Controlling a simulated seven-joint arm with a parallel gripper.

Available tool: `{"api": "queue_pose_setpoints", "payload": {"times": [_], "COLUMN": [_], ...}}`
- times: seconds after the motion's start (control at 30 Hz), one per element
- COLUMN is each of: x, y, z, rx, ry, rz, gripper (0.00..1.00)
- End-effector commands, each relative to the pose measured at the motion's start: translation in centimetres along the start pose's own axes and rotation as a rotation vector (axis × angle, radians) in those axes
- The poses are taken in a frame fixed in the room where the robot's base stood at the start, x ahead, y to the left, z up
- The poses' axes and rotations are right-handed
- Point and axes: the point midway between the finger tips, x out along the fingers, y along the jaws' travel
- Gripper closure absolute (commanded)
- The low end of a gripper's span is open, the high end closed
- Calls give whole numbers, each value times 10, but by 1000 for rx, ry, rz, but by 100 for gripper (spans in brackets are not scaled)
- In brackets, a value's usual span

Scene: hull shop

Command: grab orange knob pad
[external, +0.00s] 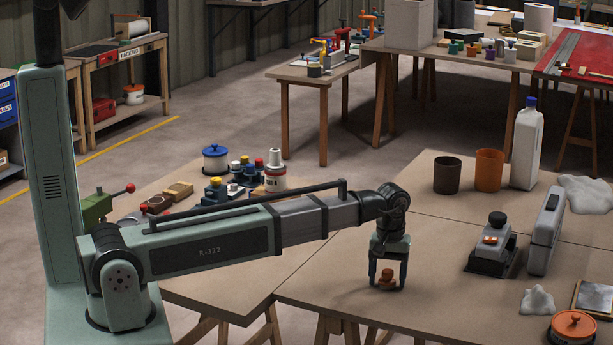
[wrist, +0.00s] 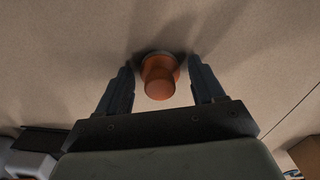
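The orange knob pad (external: 387,277) stands upright on the brown table near its front left edge. It has a round orange knob on a wider base. In the wrist view the orange knob pad (wrist: 159,80) sits between my fingers, with a gap on both sides. My gripper (external: 388,284) points down with one finger on either side of the pad, its tips close to the tabletop. It also shows in the wrist view (wrist: 160,68), open and not touching the knob. The pad's lower edge is partly in shadow.
Right of my gripper stand a grey-and-black sander (external: 492,250) and a grey case (external: 544,234). An orange lidded tin (external: 573,328) and a crumpled white cloth (external: 538,300) lie front right. Dark and orange cups (external: 489,170) and a white jug (external: 526,150) stand behind. Table around the pad is clear.

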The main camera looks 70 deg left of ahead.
Motion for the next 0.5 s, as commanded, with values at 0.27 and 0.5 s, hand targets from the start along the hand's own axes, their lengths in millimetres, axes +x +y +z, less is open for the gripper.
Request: {"api": "queue_pose_setpoints", "payload": {"times": [0.27, 0.5], "x": [0, 0], "y": [0, 0], "z": [0, 0], "rx": [0, 0], "ry": [0, 0], "rz": [0, 0], "gripper": [59, 82]}}
